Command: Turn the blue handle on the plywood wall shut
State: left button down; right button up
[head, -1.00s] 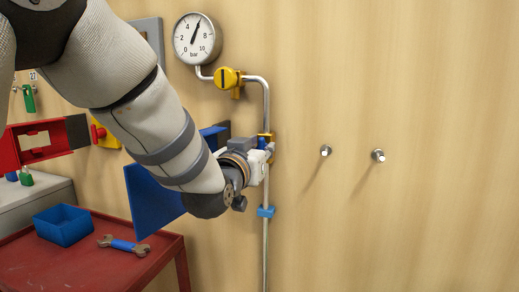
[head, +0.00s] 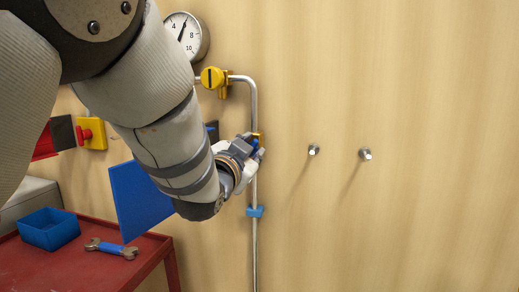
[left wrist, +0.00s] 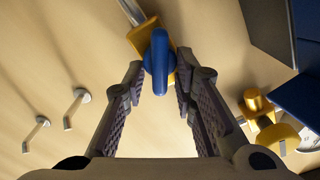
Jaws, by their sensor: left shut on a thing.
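The blue handle (left wrist: 159,62) sits on a yellow valve body (left wrist: 146,35) in the left wrist view. In the head view the valve is on the vertical pipe (head: 254,180), and only a bit of blue shows past my gripper. My left gripper (head: 252,150) is at the valve, its fingers on either side of the handle and shut on it. Its two fingers also show in the left wrist view (left wrist: 158,88). Most of the handle is hidden by the gripper in the head view. My right gripper is not in view.
A pressure gauge (head: 185,36) and a yellow knob (head: 212,77) are above the valve. Two metal pegs (head: 365,154) stick out of the plywood wall at right. A red table (head: 60,268) at lower left holds a blue bin (head: 48,229) and a wrench (head: 112,248).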

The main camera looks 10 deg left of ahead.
pick_arm(q)
jog(key=m, duration=1.1)
jog(key=shift+d+f, duration=0.25)
jog(key=shift+f, duration=0.15)
jog(key=shift+m, duration=0.5)
jog(key=c, duration=1.4)
grip_release()
jog(key=shift+c, duration=0.2)
